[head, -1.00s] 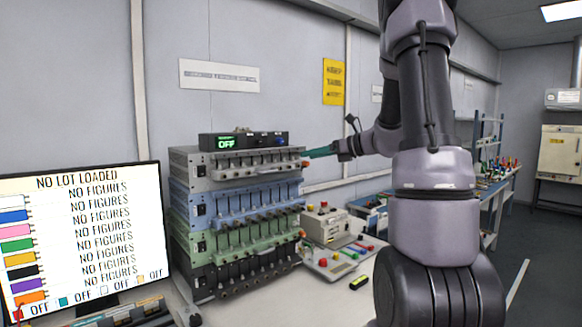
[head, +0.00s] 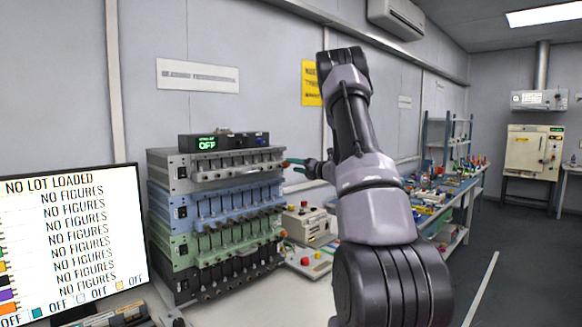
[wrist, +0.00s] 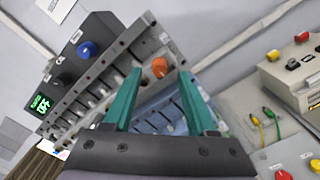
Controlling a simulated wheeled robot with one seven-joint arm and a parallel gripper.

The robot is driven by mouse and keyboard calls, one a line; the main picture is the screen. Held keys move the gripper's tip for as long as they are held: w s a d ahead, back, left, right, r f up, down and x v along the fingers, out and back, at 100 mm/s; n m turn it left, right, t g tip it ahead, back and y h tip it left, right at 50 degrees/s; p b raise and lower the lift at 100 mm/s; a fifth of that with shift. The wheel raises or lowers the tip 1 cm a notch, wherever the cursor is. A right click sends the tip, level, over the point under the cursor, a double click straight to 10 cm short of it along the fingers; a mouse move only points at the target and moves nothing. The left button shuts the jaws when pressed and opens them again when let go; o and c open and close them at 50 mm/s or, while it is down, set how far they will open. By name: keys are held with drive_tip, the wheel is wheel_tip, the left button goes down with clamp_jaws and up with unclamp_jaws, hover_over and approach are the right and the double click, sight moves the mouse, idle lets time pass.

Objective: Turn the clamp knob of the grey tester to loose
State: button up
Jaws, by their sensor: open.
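The grey tester (head: 205,173) is the top unit of a stack of testers in the head view. It also shows in the wrist view (wrist: 118,60), tilted. Its clamp knob (wrist: 160,67) is orange and sits at the end of its front; in the head view it is too small to read its setting. My gripper (wrist: 159,74) is open, with teal fingers pointing toward the knob. The knob shows between the two fingertips in the wrist view, and I see no contact. In the head view my gripper (head: 294,164) is just right of the tester's right end.
A black box (head: 224,141) reading OFF, with a blue knob (wrist: 86,49), sits on the grey tester. Blue (head: 215,203), green and black testers stand below. A beige device (head: 308,222) with buttons stands right of the stack. A monitor (head: 75,230) is at the left.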

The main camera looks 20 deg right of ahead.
drive_tip(key=shift+x, duration=1.2)
clamp_jaws()
